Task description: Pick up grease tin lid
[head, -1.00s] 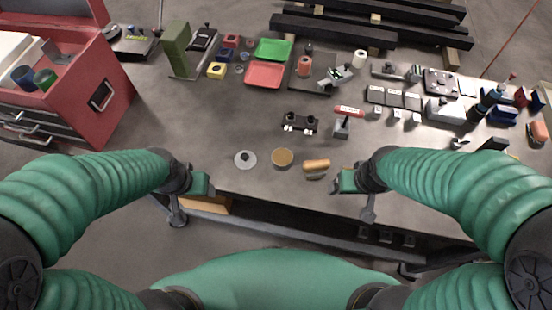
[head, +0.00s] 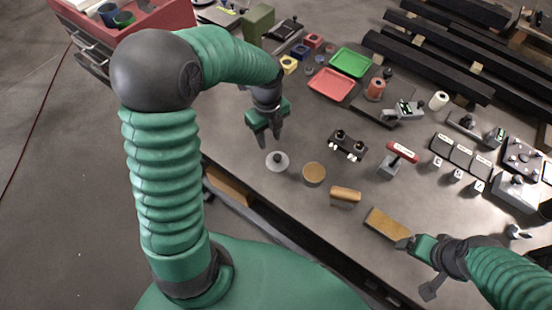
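The grease tin lid looks to be the pale round disc with a dark knob (head: 283,166), lying flat on the table near its front edge. A round tin with a tan top (head: 314,175) stands just right of it. My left gripper (head: 268,138) points down, fingers apart and empty, just beyond the lid in the picture; it appears above the table and apart from the knob. My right gripper (head: 408,245) is low at the front edge, beside a flat tan block (head: 387,224); its fingers are too small to read, and whether it touches the block is unclear.
A wooden-handled brush (head: 345,196) is right of the tin. A black fixture with knobs (head: 348,145) and a red-topped stand (head: 398,158) lie behind. Red (head: 331,84) and green (head: 350,62) trays are farther back.

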